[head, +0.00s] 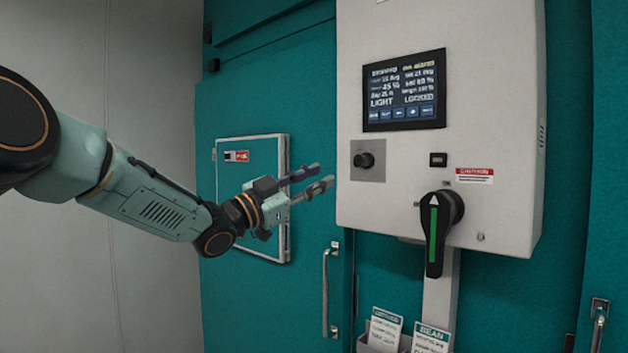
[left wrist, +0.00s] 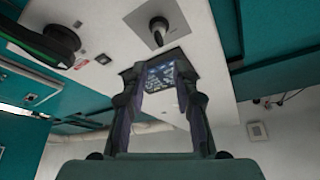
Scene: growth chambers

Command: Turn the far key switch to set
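The key switch (head: 364,160) is a small black knob on a square grey plate, on the front of the pale control box (head: 400,25). In the left wrist view, the key switch (left wrist: 158,28) stands above and beyond my fingers. My left gripper (head: 321,175) is to the left of the switch in the head view, apart from it, with its fingers pointing toward the box. The left wrist view shows the fingers (left wrist: 157,76) spread with nothing between them. My right gripper is in neither view.
A big black rotary handle (head: 437,230) with a green stripe sits low on the box, right of the switch. A lit screen (head: 404,92) is above. A door handle (head: 327,290) and paper packets (head: 384,330) are below. Open space lies between gripper and box.

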